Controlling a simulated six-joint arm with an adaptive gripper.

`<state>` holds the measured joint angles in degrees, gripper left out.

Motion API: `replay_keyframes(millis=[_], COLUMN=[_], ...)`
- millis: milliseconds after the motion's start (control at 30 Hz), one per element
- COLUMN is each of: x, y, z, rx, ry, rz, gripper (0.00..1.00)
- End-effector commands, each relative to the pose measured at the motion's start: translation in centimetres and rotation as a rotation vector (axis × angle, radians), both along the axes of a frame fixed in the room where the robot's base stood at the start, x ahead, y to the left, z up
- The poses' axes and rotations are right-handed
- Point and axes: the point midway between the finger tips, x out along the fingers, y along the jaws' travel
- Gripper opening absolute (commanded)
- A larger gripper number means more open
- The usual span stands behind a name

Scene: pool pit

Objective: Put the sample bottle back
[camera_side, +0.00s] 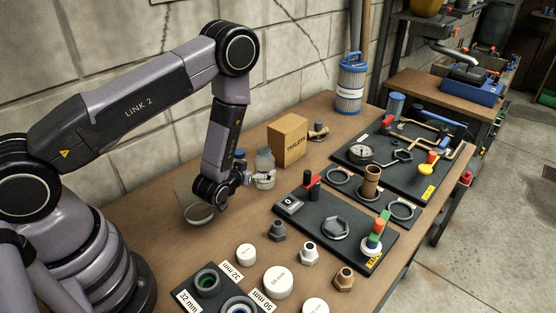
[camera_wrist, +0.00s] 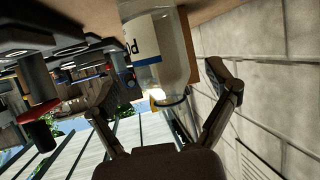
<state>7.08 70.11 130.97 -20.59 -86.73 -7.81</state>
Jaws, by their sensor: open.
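A clear bottle (camera_side: 265,168) with a greyish top stands upright on the bench, left of the tablets box. My gripper (camera_side: 258,177) is right beside it at the end of the lowered arm. In the wrist view, which is upside down, a clear bottle (camera_wrist: 172,60) with a white and blue label lies between the spread fingers of my gripper (camera_wrist: 162,86). The fingers are open with gaps on both sides, and I cannot tell whether either touches it. A blue-capped bottle (camera_side: 240,155) is partly hidden behind my arm.
The tablets box (camera_side: 288,141) stands close by on the right. A black fittings board (camera_side: 335,228) lies in front, another (camera_side: 400,155) behind it. A clear container (camera_side: 193,208) sits left of my gripper. Loose caps and fittings fill the front; the wall (camera_side: 120,160) is behind.

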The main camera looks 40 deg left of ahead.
Motion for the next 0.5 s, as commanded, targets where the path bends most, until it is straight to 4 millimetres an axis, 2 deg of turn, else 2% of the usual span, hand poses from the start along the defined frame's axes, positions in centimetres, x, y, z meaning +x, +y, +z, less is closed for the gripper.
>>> replay_keyframes(millis=[100, 300, 500], x=[-2.6, -5.9, -7.2], y=[-0.8, -1.8, -2.1], z=[1.1, 2.5, 3.5], rx=[0.002, 0.001, -0.005], ry=[0.002, 0.002, 0.002], rz=[-0.005, -0.004, 0.002], gripper=[0.86, 0.86, 0.86])
